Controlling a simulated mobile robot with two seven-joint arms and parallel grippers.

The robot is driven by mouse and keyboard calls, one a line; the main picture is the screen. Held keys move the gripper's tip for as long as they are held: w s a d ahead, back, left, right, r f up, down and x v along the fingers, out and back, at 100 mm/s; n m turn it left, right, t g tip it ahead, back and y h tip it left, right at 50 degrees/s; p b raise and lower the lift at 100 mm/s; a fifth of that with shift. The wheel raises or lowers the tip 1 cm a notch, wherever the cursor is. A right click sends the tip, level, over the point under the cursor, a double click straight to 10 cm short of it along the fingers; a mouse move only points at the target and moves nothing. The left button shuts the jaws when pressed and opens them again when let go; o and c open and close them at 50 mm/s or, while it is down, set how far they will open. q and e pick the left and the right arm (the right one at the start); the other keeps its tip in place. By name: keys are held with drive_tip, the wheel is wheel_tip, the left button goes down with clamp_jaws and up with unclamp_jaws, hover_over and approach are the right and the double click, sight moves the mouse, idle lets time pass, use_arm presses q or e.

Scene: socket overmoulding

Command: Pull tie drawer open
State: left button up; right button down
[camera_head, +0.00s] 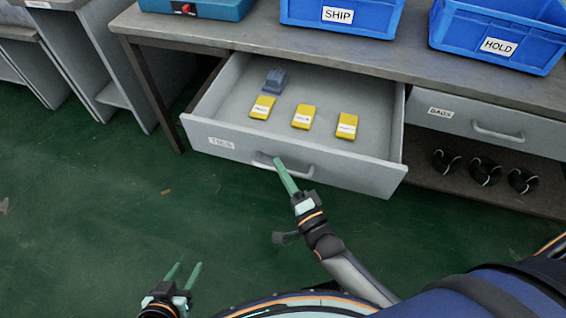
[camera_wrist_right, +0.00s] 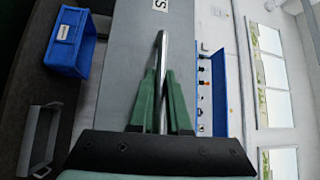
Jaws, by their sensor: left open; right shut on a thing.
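The tie drawer (camera_head: 340,176), grey with a label reading TIES at its front left, is pulled out from under the bench in the head view. My right gripper (camera_head: 281,167) is at the middle of its front, shut on the bar handle (camera_head: 262,161). In the right wrist view the metal handle (camera_wrist_right: 161,60) runs between the two green fingers (camera_wrist_right: 161,100). Inside the drawer lie three yellow packs (camera_head: 302,117) and a grey-blue object (camera_head: 275,79). My left gripper (camera_head: 184,272) is open and empty, low over the floor, apart from the drawer.
The bench (camera_head: 240,35) holds blue crates labelled SHIP (camera_head: 310,16) and HOLD (camera_head: 460,35) and a teal case (camera_head: 225,8). The BAGS drawer (camera_head: 465,115) is closed at right, above a shelf with black coils (camera_head: 484,172). Green floor (camera_head: 100,200) is clear at left.

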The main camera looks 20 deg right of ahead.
use_arm(q)
drive_tip(key=shift+f, duration=0.1)
use_arm(e)
drive_tip(key=c, duration=0.9)
unclamp_jaws()
use_arm(q)
drive_tip(key=shift+s, duration=0.15)
use_arm(e)
drive_tip(key=shift+s, duration=0.15)
